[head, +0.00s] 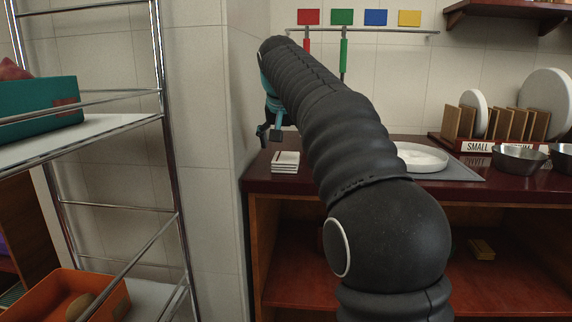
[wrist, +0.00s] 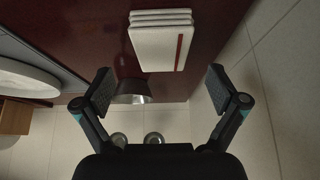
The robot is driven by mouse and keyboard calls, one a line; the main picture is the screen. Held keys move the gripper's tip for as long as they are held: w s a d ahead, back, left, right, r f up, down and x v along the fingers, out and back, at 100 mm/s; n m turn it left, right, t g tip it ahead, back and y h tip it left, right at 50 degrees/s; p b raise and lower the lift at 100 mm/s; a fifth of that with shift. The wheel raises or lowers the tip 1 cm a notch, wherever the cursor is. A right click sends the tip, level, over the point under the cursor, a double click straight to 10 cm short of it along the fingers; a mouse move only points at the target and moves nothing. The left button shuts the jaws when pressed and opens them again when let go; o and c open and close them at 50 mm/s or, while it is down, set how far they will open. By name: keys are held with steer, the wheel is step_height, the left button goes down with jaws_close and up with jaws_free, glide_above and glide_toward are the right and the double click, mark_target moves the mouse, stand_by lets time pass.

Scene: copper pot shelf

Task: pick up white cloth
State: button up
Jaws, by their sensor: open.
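The white cloth (head: 285,161) lies folded in a small layered stack near the left end of the dark red counter (head: 310,185). In the wrist view the cloth (wrist: 155,47) shows a red stripe along one side and sits at the top middle, beyond the fingertips. My gripper (head: 270,133) is above and slightly left of the cloth in the head view. In the wrist view my gripper (wrist: 160,88) is open, its two fingers wide apart with nothing between them, and the cloth is not touched.
A white plate (head: 421,157) lies on a grey mat right of the cloth. A wooden plate rack (head: 505,122) and metal bowls (head: 519,158) stand farther right. A wire shelf (head: 165,110) with a teal bin (head: 40,108) is on the left. A tiled wall borders the counter's left end.

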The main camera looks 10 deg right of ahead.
mark_target(286, 157)
steer(key=x, duration=0.2)
steer(key=b+x, duration=0.1)
steer(key=x, duration=0.2)
steer(key=shift+s+a+f, duration=0.1)
steer(key=shift+s+a, duration=0.05)
steer(key=shift+s, duration=0.1)
steer(key=c, duration=1.3)
steer(key=shift+r, duration=0.45)
steer(key=shift+c, duration=0.2)
steer(key=r, duration=0.1)
steer(key=r+p, duration=0.2)
steer(key=r, duration=0.1)
steer(key=shift+d, duration=0.3)
steer(key=s+d+r+p, duration=0.1)
steer(key=d+r+p, duration=0.1)
steer(key=d+r, duration=0.4)
steer(key=d, duration=0.5)
steer(key=shift+s+p, duration=0.3)
steer(key=shift+s, duration=0.05)
